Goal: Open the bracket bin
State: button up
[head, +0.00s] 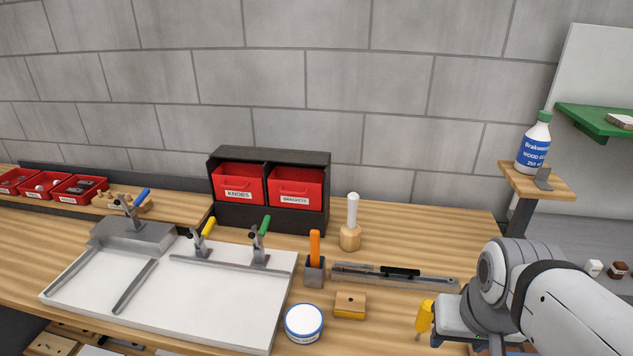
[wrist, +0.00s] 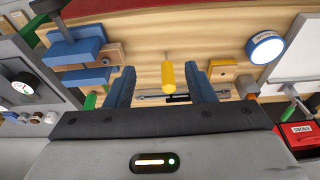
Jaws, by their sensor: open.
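The bracket bin (head: 295,188) is a red drawer labelled BRACKETS, in the right half of a black two-bay cabinet (head: 270,217) at the back of the bench. Its front sits in its bay and looks shut. The red KNOBS bin (head: 238,184) is beside it on the left. My gripper shows in the wrist view (wrist: 163,78), with two blue fingers spread apart and nothing held. A yellow handle (wrist: 167,77) appears between them, seemingly beyond the tips. In the head view my arm is at the lower right, far from the cabinet; the fingers are hidden there.
A white clamp board (head: 200,290) fills the left. A bottle (head: 533,145) stands on a raised shelf at right.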

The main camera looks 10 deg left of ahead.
aim_at(289, 187)
jog(key=u, duration=0.05)
jog(key=k, duration=0.5)
jog(key=z, duration=2.05)
jog(key=k, duration=0.9)
jog(key=u, duration=1.95)
jog(key=i, duration=1)
jog(key=u, duration=0.05)
